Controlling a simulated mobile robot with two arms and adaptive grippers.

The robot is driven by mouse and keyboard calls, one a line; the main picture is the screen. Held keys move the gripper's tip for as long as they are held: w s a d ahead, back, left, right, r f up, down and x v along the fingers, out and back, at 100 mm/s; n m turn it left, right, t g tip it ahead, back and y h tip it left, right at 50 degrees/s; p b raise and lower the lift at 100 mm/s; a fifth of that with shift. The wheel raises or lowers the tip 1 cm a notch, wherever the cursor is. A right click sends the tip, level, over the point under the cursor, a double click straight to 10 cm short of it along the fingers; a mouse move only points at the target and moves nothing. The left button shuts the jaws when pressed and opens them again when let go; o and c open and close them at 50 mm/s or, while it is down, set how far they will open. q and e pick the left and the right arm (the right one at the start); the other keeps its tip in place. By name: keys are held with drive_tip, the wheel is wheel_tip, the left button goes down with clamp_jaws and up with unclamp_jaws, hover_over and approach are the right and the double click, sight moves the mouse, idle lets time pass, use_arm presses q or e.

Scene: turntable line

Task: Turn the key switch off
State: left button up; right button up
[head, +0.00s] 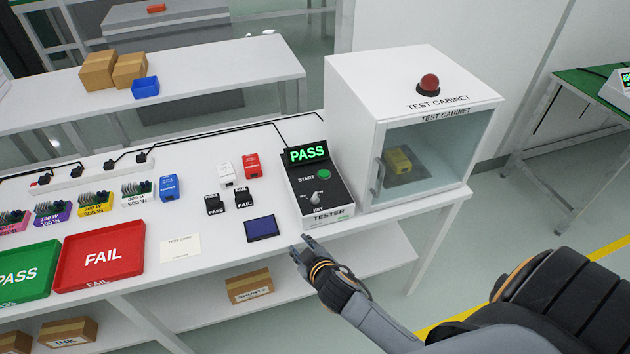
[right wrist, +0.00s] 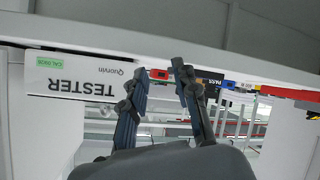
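The tester (head: 335,193) is a dark box with a lit green PASS display (head: 306,153), a green START button (head: 324,174) and a pale key switch (head: 316,198) low on its sloped face. The key's exact angle is too small to tell. My right gripper (head: 303,243) is open and empty, in front of and below the tester, near the table's front edge and apart from the key. In the right wrist view its two fingers (right wrist: 157,68) stand apart beside the upside-down TESTER label (right wrist: 85,86); the key is not visible there. My left gripper is not in view.
The white test cabinet (head: 350,100) stands right of the tester, with a yellow block (head: 398,161) inside. A dark blue pad (head: 262,228), black PASS and FAIL blocks and a red FAIL tray (head: 100,255) lie left. Free room lies in front of the table.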

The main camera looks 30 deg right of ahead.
drive_tip(key=w+r, duration=0.1)
drive_tip(key=r, duration=0.1)
drive_tip(key=w+r+n+t, duration=0.1)
drive_tip(key=w, duration=0.1)
drive_tip(key=w+a+r+t+y, duration=0.1)
drive_tip(key=r, duration=0.1)
drive_tip(key=shift+w+r+n, duration=0.3)
drive_tip(key=shift+w+r, duration=0.05)
drive_tip(key=w+a+r+n+t+y+p, duration=0.1)
drive_tip(key=w+a+r+n+y, duration=0.2)
drive_tip(key=a+r+n+y, duration=0.4)
drive_tip(key=w+a+r+n+t+y, duration=0.1)
drive_tip(key=w+a+r+n+y, duration=0.35)
drive_tip(key=r, duration=0.45)
drive_tip(key=n+g+h+p, duration=0.3)
drive_tip(key=n+g+h, duration=0.4)
drive_tip(key=g+h, duration=0.65)
hover_over(315, 193)
drive_tip(key=g+y, duration=0.2)
drive_tip(key=g, duration=0.1)
drive_tip(key=shift+t, duration=0.25)
wheel_tip(315, 193, down, 13)
drive_tip(key=p, duration=0.3)
drive_tip(key=shift+f, duration=0.1)
